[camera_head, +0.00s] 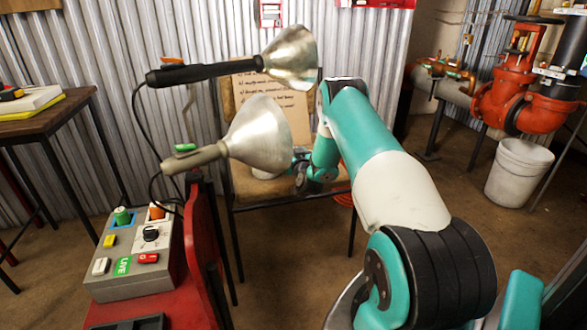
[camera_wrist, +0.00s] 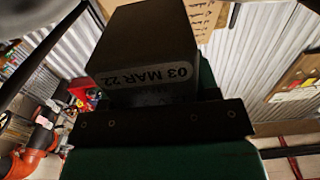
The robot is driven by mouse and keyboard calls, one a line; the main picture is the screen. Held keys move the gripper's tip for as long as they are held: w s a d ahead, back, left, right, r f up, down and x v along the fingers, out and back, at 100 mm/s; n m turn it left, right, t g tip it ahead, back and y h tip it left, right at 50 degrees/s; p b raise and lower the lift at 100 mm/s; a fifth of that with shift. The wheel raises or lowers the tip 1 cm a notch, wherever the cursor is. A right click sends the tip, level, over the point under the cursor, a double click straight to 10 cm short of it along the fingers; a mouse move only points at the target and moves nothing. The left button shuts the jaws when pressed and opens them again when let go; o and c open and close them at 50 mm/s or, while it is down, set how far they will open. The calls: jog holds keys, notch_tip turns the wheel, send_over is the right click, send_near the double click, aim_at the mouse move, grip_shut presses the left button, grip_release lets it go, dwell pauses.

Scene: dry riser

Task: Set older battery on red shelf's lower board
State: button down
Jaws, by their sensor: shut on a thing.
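A dark, box-shaped battery (camera_wrist: 150,40) with a pale label reading "03 MAR 22" fills the upper middle of the wrist view. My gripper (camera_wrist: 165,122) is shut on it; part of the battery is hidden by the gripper. In the head view my teal arm reaches out to the wooden-topped table at the back. The gripper and battery are hidden there behind the lamp and my arm. No red shelf with a clear lower board can be made out; a red frame (camera_head: 202,235) stands at the lower left.
Two metal lamps (camera_head: 258,135) (camera_head: 290,58) stand close left of my arm. A grey control box (camera_head: 130,275) marked LIVE sits below them. A cardboard sign (camera_head: 285,110) stands on the back table. Red valves (camera_head: 510,95) and a white bucket (camera_head: 518,172) are at right.

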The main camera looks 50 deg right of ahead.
jog(key=shift+f+b, duration=0.75)
jog(key=shift+f, duration=1.1)
jog(key=shift+f, duration=0.1)
jog(key=shift+f, duration=0.15)
jog(key=shift+c, duration=1.8)
grip_release()
